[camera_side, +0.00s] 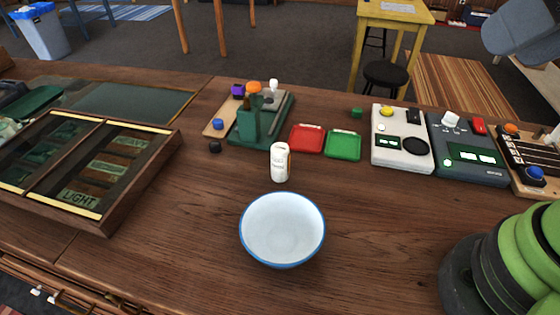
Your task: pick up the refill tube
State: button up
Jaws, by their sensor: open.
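A small white cylinder (280,162) with a label on its side stands upright on the wooden counter, just behind the bowl. It looks like the refill tube; its print is too small to read. Nothing touches it or stands in front of its upper part. My gripper is not in view, and only parts of my arm show at the right edge.
A white bowl with a blue rim (282,230) stands in front of the tube. A green stand (248,133), a red tray (307,138) and a green tray (343,145) are behind it. Devices (402,140) line the right; a divided wooden case (110,215) lies left.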

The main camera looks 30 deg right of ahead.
jog(key=w+a+f+n+g+h, duration=0.1)
jog(key=w+f+n, duration=0.1)
jog(key=w+n, duration=0.7)
jog(key=n+g+h, duration=0.1)
jog(key=n+g, duration=0.1)
jog(key=n, duration=2.6)
send_over(281, 149)
jog(key=s, duration=0.2)
notch_tip(281, 149, down, 17)
jog(key=x, duration=0.4)
jog(key=shift+s+a, duration=0.15)
jog(key=shift+a, duration=0.05)
jog(key=shift+t, duration=0.3)
jog(key=shift+x, duration=3.05)
jog(key=shift+s+d, duration=0.15)
jog(key=shift+s, duration=0.05)
jog(key=c, duration=1)
